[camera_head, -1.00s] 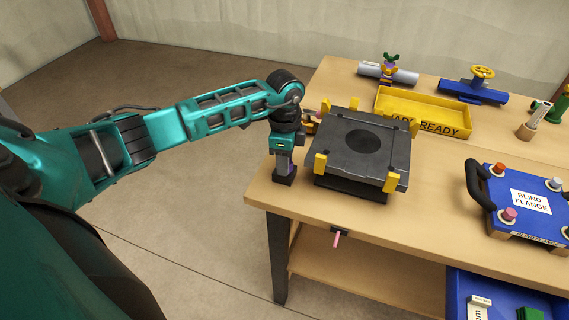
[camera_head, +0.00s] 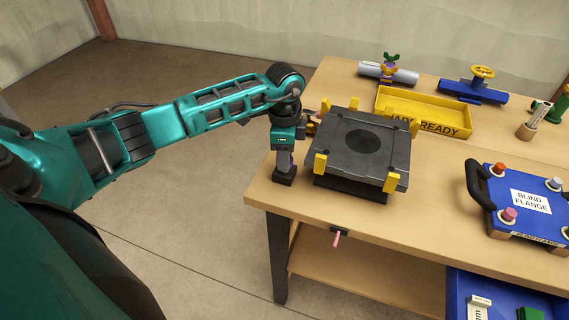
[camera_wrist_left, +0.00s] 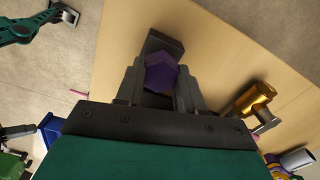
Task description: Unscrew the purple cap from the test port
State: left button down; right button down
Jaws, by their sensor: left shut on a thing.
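The purple cap (camera_wrist_left: 162,73) is a faceted, nut-like piece between the two dark fingers of my left gripper (camera_wrist_left: 160,88) in the left wrist view. The fingers are shut on it from both sides. In the head view my left gripper (camera_head: 285,164) points down at the table's near left corner, over a dark block (camera_head: 284,179). That block (camera_wrist_left: 164,43) also shows beyond the cap in the wrist view. The port and its thread are hidden. A teal arm part with a grey end (camera_wrist_left: 66,14) shows small at the wrist view's upper left; its jaws are unclear.
A dark plate stand (camera_head: 362,147) with yellow corner clips stands close to the right of my left gripper. A brass fitting (camera_wrist_left: 254,98) is near the gripper. A yellow tray (camera_head: 420,112) and a blue flange plate (camera_head: 525,207) lie farther off. The table's left edge is close.

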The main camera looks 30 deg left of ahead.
pick_arm(q)
jog(key=shift+r, duration=0.35)
jog(key=shift+r, duration=1.9)
